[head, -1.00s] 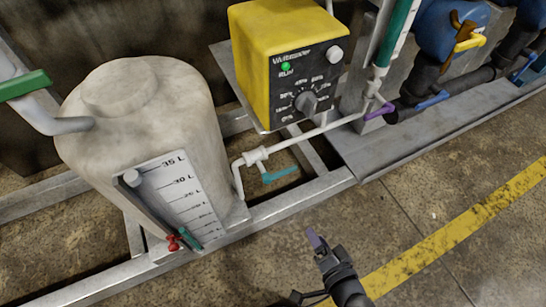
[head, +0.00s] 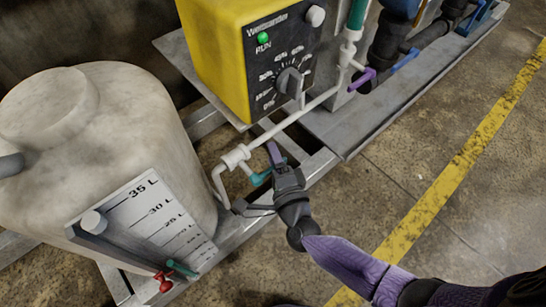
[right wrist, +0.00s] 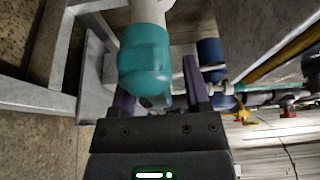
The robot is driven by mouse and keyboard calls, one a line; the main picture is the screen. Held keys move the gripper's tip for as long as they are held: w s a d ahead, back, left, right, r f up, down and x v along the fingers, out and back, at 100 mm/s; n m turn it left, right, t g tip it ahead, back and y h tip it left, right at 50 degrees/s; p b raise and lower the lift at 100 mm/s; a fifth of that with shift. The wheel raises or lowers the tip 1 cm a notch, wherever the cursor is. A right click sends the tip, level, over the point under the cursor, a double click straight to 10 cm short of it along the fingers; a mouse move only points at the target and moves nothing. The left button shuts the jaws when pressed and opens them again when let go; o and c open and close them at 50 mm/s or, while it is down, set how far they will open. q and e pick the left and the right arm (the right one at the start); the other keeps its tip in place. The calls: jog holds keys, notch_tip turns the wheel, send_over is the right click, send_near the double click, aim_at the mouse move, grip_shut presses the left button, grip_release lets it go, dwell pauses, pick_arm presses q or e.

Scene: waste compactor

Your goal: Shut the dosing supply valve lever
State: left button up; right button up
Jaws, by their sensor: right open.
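The dosing supply valve lever, a teal handle (head: 260,178), hangs below a white valve body (head: 236,156) on the white pipe beside the tank. In the right wrist view the lever (right wrist: 145,62) looms large and overlaps the space between the jaws. My right gripper (head: 270,164), with purple fingers, is at the lever and open. In the right wrist view its jaws (right wrist: 158,92) stand apart on either side of the lever's end; I cannot tell whether they touch it. The gripper hides part of the lever in the head view. My left gripper is not in view.
The pale tank (head: 100,125) with its litre scale (head: 150,220) stands left, with small red (head: 163,281) and teal (head: 182,268) handles at its base. A yellow pump controller (head: 215,55) is above. A metal frame edge (head: 318,165) lies beside the gripper. Floor at right is clear.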

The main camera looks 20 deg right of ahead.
jog(key=shift+w, duration=0.1)
grip_shut()
dwell(1.4)
